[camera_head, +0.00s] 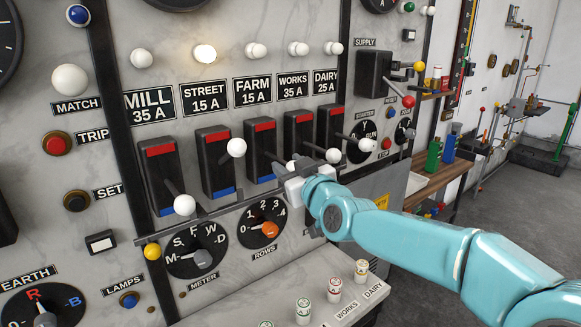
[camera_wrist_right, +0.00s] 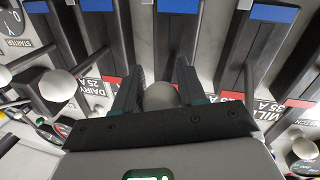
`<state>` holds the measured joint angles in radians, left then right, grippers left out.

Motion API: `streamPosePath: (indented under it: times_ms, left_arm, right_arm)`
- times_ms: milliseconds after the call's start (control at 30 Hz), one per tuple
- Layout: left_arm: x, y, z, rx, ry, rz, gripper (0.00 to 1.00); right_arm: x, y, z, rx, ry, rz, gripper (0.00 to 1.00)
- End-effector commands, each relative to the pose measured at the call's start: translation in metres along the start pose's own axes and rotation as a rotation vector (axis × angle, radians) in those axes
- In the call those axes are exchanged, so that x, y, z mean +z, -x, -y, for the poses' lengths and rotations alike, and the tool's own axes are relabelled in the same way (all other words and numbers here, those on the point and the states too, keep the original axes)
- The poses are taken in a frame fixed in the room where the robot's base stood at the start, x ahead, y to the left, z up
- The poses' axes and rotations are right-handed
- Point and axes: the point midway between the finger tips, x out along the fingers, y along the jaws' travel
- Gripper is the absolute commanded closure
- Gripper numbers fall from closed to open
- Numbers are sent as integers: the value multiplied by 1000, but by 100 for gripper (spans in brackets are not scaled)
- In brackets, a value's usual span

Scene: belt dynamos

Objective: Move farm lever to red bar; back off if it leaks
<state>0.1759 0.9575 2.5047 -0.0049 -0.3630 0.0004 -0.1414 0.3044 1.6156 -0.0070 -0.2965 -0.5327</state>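The farm lever (camera_head: 276,158) stands out from the dark slotted housing below the FARM 15 A label, with a red bar (camera_head: 264,126) at its top and a blue bar (camera_head: 266,179) low down. It points outward and slightly down, away from the red bar. My right gripper (camera_head: 292,170) is at its pale ball knob. In the wrist view, the knob (camera_wrist_right: 160,97) sits between the two spread fingers of the right gripper (camera_wrist_right: 160,72), with apparent slack beside it. The gripper covers much of the knob in the head view. My left gripper is not in view.
The street lever's knob (camera_head: 236,147) is raised at the left. The works knob (camera_head: 333,155) is close on the gripper's right. The mill knob (camera_head: 185,205) hangs low. The lamp above STREET (camera_head: 204,54) glows. A rows dial (camera_head: 263,226) lies below.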

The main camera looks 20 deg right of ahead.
Motion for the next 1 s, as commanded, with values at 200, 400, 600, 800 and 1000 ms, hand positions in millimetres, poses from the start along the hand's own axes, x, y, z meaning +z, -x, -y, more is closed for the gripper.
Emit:
streamPosePath:
  times_ms: [200,400,600,800,1000]
  left_arm:
    - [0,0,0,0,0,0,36]
    - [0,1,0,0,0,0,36]
    - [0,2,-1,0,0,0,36]
    - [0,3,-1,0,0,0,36]
    - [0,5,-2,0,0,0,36]
  right_arm:
    - [-1,1,-1,1,0,-1,100]
    - [-4,1,-1,1,0,-3,100]
    - [-7,1,-2,2,1,-5,100]
    - [-9,1,-3,3,0,-6,100]
    - [-15,1,-4,4,-1,-8,100]
